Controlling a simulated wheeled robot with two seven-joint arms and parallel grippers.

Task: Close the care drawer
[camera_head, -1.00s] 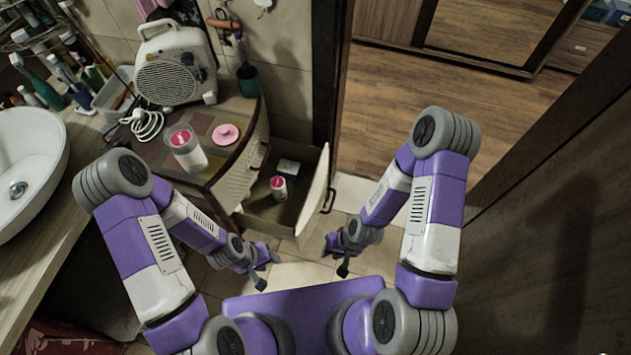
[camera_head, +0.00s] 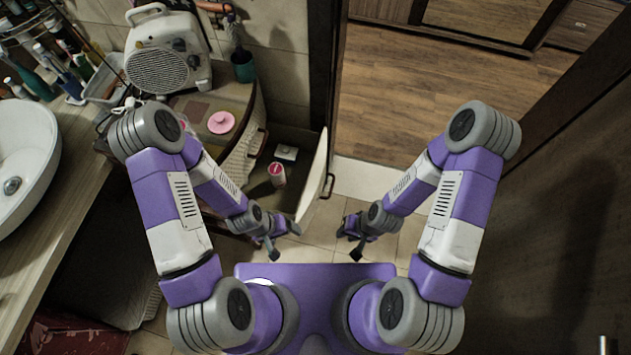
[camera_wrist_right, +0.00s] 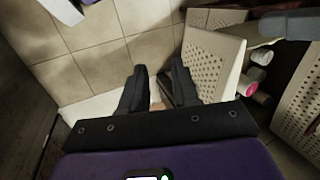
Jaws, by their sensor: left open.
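The care drawer (camera_head: 313,178) stands pulled out from the small cabinet (camera_head: 236,98), with a dark handle (camera_head: 329,186) on its pale front. Its floor holds a pink-topped can (camera_head: 277,174) and a small white box (camera_head: 287,153). In the right wrist view the perforated drawer front (camera_wrist_right: 211,58) is just beyond the fingers. My left gripper (camera_head: 284,242) is open and empty, just in front of the drawer. My right gripper (camera_head: 349,243) is open, in front and right of the handle; its fingers also show apart in the right wrist view (camera_wrist_right: 158,88).
A pink lid (camera_head: 221,122) and a white heater (camera_head: 168,58) sit on the cabinet top. A counter with a white basin (camera_head: 25,150) is at the left. A dark door frame (camera_head: 322,60) rises behind the drawer. Tiled floor (camera_head: 385,250) is clear around my right gripper.

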